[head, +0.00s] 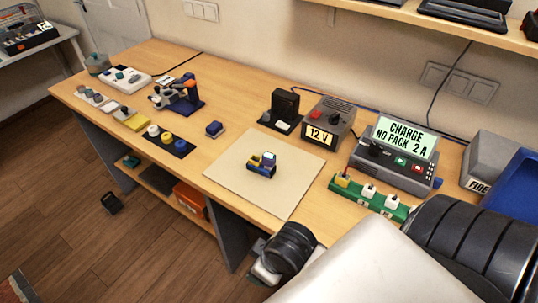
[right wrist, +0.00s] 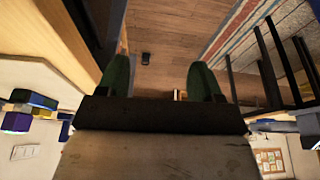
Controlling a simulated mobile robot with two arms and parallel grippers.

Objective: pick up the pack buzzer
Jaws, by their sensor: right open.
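No label marks the pack buzzer, and I cannot tell for sure which part it is. A small dark blue block (head: 214,129) sits alone on the bench, left of the mat. A small blue and yellow assembly with a pale lit face (head: 262,166) sits on the beige mat (head: 235,177). My right gripper (right wrist: 160,82) is open in the right wrist view, its two green-tipped fingers wide apart. Only wooden floor and a small distant dark object show between them, so it is empty. In the head view its fingers do not show. My left gripper is not in view.
Behind the mat stand a 12 V supply (head: 328,123), a charger reading "NO PACK" (head: 396,155) and a black stand (head: 284,112). A green strip (head: 368,195) lies right of the mat. A dark tray of knobs (head: 168,141) lies left. My arm covers the lower right.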

